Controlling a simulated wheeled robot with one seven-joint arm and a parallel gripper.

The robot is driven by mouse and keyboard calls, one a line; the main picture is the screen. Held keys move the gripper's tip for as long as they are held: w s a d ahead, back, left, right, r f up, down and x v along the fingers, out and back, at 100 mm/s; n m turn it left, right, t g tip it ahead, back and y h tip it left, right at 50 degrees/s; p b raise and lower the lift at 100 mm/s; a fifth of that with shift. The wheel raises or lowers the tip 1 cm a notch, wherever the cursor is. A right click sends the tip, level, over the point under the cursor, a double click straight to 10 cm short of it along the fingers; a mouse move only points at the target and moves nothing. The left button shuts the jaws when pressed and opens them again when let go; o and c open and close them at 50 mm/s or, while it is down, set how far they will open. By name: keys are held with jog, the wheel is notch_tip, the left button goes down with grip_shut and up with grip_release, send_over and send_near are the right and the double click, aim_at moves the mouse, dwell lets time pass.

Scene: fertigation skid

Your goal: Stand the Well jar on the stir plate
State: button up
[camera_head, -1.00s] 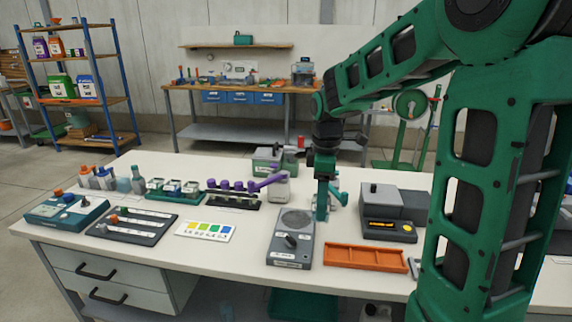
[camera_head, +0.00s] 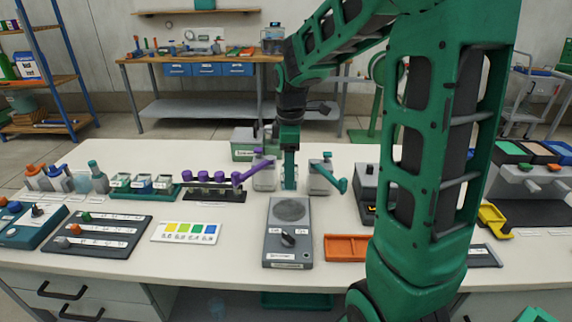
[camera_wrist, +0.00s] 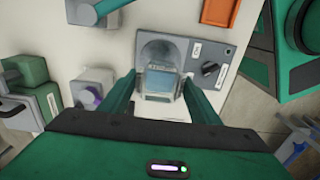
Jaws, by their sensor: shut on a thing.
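The stir plate (camera_head: 288,246) is a grey box with a round dark disc and a knob, near the front middle of the table. My gripper (camera_head: 290,186) is pointing down just behind the disc in the head view. In the wrist view its two green fingers (camera_wrist: 157,88) are shut on a small clear jar with bluish contents, the Well jar (camera_wrist: 160,84). The jar overlaps the near part of the stir plate's disc (camera_wrist: 165,52) there; its exact height above the plate cannot be told.
A dispenser with a purple lever (camera_head: 263,176) stands left of my gripper and one with a teal lever (camera_head: 322,178) right. An orange tray (camera_head: 346,248) lies right of the stir plate, a colour card (camera_head: 186,232) left. Bare table surrounds the plate's left side.

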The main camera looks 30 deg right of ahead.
jog(key=shift+f, duration=4.2)
jog(key=o, duration=1.2)
jog(key=shift+r, duration=4.5)
